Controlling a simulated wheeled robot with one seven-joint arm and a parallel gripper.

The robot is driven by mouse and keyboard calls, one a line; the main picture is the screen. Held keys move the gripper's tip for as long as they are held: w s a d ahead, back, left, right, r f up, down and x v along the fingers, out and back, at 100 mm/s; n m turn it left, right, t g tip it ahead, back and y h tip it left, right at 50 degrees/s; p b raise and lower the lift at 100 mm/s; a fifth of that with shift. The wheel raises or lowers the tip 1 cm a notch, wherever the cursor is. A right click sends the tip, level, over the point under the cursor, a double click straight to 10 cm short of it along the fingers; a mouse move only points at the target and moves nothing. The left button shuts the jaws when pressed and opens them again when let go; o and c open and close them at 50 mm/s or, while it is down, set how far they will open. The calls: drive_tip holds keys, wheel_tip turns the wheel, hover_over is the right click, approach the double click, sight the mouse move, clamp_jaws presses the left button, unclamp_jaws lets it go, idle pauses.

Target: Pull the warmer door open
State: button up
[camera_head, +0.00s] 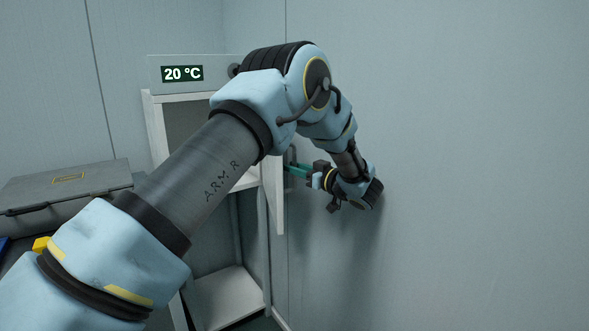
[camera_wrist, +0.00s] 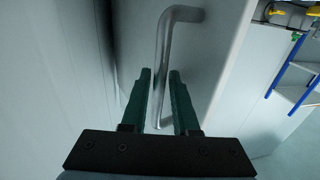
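The warmer (camera_head: 155,130) is a pale cabinet under a 20 °C display (camera_head: 182,73). Its door (camera_head: 274,205) stands swung out at the cabinet's right side, seen nearly edge-on, and part of the interior shows. In the wrist view, the door's face (camera_wrist: 217,50) carries a grey bar handle (camera_wrist: 166,50). My gripper (camera_head: 290,168) is at the door's outer side, right of it. In the wrist view, its green fingers (camera_wrist: 160,75) are apart on either side of the handle, with a gap on the left; contact on the right is unclear. My arm hides much of the cabinet front.
A grey case (camera_head: 65,190) lies at the left, with a yellow item (camera_head: 40,244) near it. A plain wall (camera_head: 450,150) is close behind and right of my gripper. A shelf with blue posts (camera_wrist: 298,92) stands at the right in the wrist view.

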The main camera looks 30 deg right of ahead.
drive_tip(key=shift+o, duration=1.2)
drive_tip(key=b+v, duration=0.2)
drive_tip(key=v, duration=0.5)
drive_tip(key=shift+s, duration=0.25)
drive_tip(key=shift+d, duration=0.1)
